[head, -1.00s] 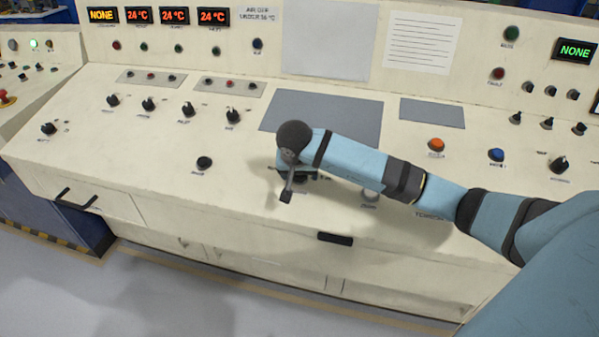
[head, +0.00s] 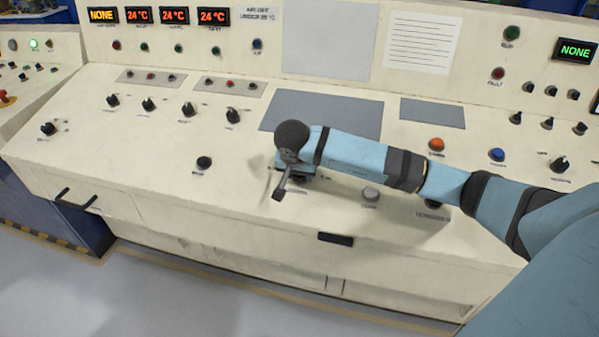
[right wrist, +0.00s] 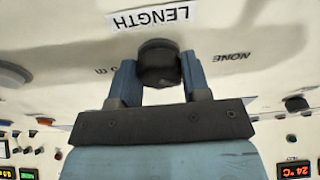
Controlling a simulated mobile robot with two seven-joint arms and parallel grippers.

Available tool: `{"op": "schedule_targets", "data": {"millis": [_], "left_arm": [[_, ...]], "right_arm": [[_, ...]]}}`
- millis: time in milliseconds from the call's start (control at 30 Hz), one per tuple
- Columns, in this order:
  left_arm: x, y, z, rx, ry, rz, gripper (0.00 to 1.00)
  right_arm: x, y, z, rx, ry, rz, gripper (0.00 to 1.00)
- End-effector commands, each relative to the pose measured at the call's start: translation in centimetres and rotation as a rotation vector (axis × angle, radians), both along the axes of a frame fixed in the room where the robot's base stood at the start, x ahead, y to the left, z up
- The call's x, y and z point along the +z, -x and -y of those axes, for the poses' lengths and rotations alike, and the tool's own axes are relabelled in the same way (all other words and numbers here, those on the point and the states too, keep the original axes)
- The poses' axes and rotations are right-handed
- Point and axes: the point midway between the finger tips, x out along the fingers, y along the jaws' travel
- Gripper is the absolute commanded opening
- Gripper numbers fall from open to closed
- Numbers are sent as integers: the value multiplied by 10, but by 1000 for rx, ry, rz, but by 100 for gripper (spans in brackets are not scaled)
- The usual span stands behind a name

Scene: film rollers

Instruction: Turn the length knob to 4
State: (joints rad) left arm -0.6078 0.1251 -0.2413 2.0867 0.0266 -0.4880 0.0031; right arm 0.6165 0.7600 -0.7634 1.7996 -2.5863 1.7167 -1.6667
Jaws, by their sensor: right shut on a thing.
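The length knob (right wrist: 158,64) is a round black knob beside a white LENGTH label (right wrist: 150,17), which appears upside down in the right wrist view. My right gripper (right wrist: 158,82) is shut on the knob, with one blue finger on each side of it. A NONE mark (right wrist: 231,57) lies on one side of the knob and another short mark, hard to read, on the other. The knob's pointer cannot be made out. In the head view my right gripper (head: 292,182) is down at the desk panel and hides most of the knob. My left gripper is not in view.
A grey button (head: 370,195) sits right of the gripper, under my forearm. A black knob (head: 204,163) is to the left. Orange (head: 437,144) and blue (head: 497,154) buttons lie to the right. A drawer handle (head: 335,239) is below on the front.

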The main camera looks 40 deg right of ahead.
Motion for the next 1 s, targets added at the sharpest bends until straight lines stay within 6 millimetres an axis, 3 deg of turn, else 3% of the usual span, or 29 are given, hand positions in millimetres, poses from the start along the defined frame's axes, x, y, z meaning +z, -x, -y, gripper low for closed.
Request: {"op": "schedule_targets", "data": {"millis": [1000], "left_arm": [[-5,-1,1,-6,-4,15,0]], "right_arm": [[0,-2,0,-923,-139,165,20]]}}
